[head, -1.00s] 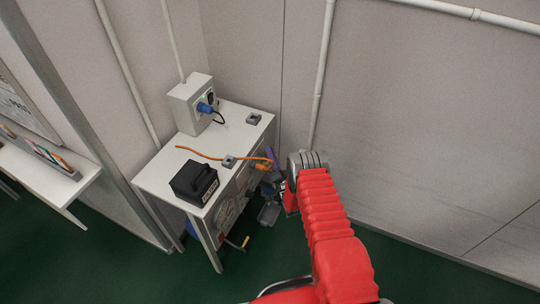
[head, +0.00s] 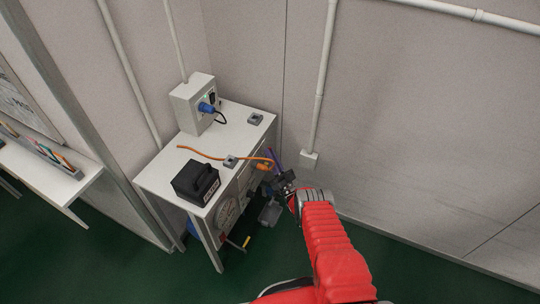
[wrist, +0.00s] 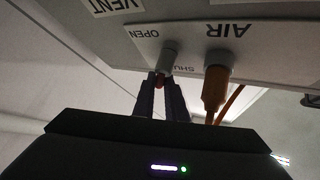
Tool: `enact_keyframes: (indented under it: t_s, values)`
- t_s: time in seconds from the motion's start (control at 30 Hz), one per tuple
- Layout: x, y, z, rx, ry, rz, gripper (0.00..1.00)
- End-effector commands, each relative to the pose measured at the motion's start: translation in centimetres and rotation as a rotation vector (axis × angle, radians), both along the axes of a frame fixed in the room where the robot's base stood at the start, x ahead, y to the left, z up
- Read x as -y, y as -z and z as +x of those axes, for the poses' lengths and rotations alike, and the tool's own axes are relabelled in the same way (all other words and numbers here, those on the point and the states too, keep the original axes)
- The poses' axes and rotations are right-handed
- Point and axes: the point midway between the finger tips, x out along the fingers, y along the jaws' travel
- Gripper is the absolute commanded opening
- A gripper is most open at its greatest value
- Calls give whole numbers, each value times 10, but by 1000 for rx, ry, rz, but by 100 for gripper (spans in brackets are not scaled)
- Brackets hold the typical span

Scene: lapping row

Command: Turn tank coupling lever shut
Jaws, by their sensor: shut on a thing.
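In the wrist view, a grey coupling fitting (wrist: 170,59) stands out of a white panel (wrist: 125,40) between the labels OPEN and SHUT. SHUT is partly hidden. In the head view, my gripper (head: 277,160) is at the right side of the white bench (head: 150,180); the lever cannot be made out there.
An orange plug (wrist: 215,88) with an orange hose sits beside my fingers, under the label AIR. On the bench are a black box (head: 195,182), an orange hose (head: 205,155) and a grey box with a blue plug (head: 195,104).

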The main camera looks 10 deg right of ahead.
Motion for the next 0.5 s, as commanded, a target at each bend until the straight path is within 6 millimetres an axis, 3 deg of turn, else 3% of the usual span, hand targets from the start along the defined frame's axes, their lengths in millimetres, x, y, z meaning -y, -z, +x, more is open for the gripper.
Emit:
enact_keyframes:
  t_s: [0.03, 0.5]
  values:
    - [1, 8, -2, -7, 5, -8, 0]
    - [1, 8, -3, 22, 5, -31, 0]
